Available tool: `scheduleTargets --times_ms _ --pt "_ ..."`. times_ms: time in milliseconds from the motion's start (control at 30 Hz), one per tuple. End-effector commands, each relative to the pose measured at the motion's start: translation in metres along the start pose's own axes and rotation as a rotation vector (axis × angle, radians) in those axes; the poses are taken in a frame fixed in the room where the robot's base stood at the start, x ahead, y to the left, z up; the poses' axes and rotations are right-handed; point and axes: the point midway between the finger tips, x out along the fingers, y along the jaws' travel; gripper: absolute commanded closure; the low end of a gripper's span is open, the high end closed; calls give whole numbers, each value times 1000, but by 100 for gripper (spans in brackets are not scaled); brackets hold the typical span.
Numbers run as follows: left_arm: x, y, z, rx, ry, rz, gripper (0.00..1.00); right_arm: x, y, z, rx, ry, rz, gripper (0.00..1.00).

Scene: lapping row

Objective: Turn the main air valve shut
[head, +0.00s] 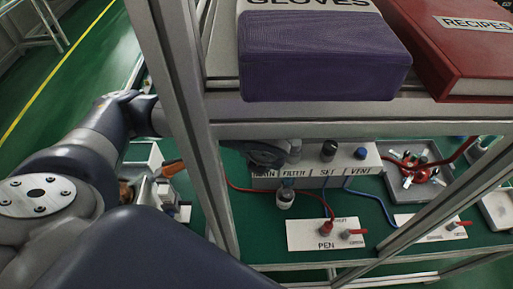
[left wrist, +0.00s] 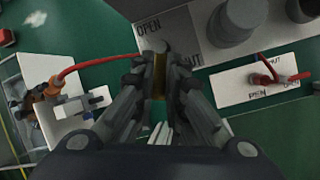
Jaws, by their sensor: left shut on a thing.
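The air panel (head: 320,180) stands under the shelf in the head view, labelled MAIN, FILTER, SET and VENT. My left gripper (head: 268,157) is at its MAIN end and hides most of the main valve there. In the left wrist view my left gripper (left wrist: 160,85) is shut on the valve's brass-coloured handle (left wrist: 160,72), below a round grey cap. The OPEN lettering shows up and left of the handle. The SHUT lettering is to its right, partly covered by a finger. I cannot tell the handle's exact angle. My right gripper is not in view.
A shelf with a purple gloves box (head: 325,55) and a red recipes book (head: 455,45) overhangs the panel. A shelf post (head: 190,110) stands close beside my left arm. A white PEN plate (head: 300,235) with red levers and hoses lies in front. A metal tray (head: 412,185) stands right.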

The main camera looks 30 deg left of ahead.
Motion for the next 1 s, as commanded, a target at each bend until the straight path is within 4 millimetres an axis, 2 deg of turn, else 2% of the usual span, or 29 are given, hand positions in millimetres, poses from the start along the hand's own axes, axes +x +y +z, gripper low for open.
scheduleTargets --times_ms 33,100,400,1000 --pt "-6 -1 3 -35 10 17 100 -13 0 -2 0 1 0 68" --pt "-5 -3 4 -88 20 38 100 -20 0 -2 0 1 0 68" --pt "-3 -10 4 -261 58 108 100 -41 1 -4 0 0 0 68" --pt "1 -13 5 -347 76 141 100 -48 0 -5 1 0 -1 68"
